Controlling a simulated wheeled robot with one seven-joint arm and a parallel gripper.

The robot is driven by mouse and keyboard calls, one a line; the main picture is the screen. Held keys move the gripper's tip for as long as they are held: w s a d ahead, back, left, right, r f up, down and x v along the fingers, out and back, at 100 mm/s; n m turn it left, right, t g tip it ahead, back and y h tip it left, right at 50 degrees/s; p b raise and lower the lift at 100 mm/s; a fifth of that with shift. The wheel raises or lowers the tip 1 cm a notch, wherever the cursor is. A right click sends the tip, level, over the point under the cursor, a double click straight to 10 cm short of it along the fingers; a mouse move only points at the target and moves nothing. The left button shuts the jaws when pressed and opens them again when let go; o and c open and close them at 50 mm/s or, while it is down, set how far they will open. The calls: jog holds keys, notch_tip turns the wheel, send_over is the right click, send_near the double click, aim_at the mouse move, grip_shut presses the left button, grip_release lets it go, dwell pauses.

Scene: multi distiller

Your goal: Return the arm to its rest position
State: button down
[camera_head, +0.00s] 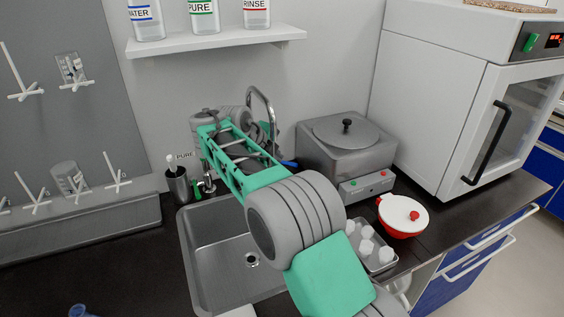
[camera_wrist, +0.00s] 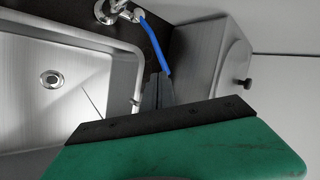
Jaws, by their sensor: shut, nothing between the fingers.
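My arm rises from the bottom of the head view, with green and grey links crossing in front of the sink. My gripper (camera_wrist: 160,84) shows in the wrist view as dark narrow fingers held together, with nothing between them. It appears between the sink's rim and the grey metal unit, near a blue-tipped tap part (camera_wrist: 154,45). In the head view the fingers are hidden or too small to make out behind my arm.
The sink (camera_head: 195,262) lies below my arm, with a tap (camera_head: 262,94) behind. A metal bath (camera_head: 345,150) and red-white bowl (camera_head: 403,216) stand to the right, near a tray of white pieces (camera_head: 384,268). A bottle shelf (camera_head: 215,42) hangs above. The left counter is mostly clear.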

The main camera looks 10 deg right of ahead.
jog(key=s+f+n+g+y+p, duration=0.1)
jog(key=s+f+n+y, duration=0.1)
jog(key=s+n, duration=1.2)
jog(key=s+f+n+g+y+p, duration=0.1)
jog(key=s+f+n+y, duration=0.2)
jog(key=s+n, duration=1)
jog(key=s+y, duration=0.1)
jog(key=s, duration=0.7)
jog(key=shift+d+n, duration=0.15)
jog(key=shift+n, duration=0.25)
jog(key=shift+s, duration=0.1)
